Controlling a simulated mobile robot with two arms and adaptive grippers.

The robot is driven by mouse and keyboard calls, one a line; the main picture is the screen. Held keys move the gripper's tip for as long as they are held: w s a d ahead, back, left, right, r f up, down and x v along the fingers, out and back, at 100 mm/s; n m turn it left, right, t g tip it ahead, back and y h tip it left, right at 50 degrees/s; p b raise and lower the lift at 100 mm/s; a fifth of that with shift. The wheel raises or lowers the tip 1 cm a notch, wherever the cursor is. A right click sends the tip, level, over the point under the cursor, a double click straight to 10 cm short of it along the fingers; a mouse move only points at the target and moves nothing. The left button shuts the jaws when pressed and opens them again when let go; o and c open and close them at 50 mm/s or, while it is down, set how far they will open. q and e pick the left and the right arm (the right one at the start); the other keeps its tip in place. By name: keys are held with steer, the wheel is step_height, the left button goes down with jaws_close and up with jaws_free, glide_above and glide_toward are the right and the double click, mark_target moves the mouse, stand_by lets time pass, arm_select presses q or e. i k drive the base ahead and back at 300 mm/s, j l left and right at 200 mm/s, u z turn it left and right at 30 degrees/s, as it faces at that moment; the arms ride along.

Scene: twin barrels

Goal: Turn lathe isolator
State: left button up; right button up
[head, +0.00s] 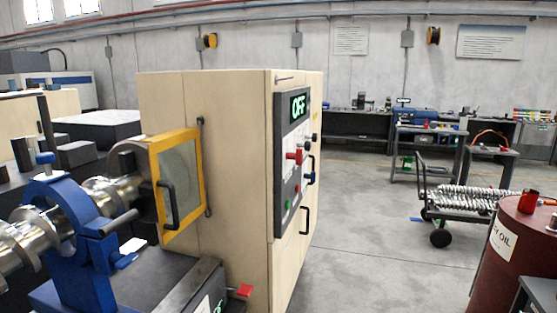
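The lathe's tall beige cabinet (225,120) stands in the middle of the head view. Neither of my grippers shows in the view.
A yellow-framed guard (166,185), a blue steady rest (75,215) and a metal shaft (25,235) are at left. A dark red oil barrel (490,275) stands at lower right, a loaded trolley (440,236) behind it. Grey floor (370,240) between cabinet and barrel is clear.

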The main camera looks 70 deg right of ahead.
mark_target(298, 155)
steer(key=z, duration=2.3)
steer(key=i+l, duration=0.2)
steer(key=l, duration=0.15)
steer(key=i+l, duration=0.2)
steer(key=l, duration=0.2)
steer(key=i+l+u, duration=0.1)
steer(key=l, duration=0.25)
steer(key=i+l, duration=0.25)
steer(key=l, duration=0.15)
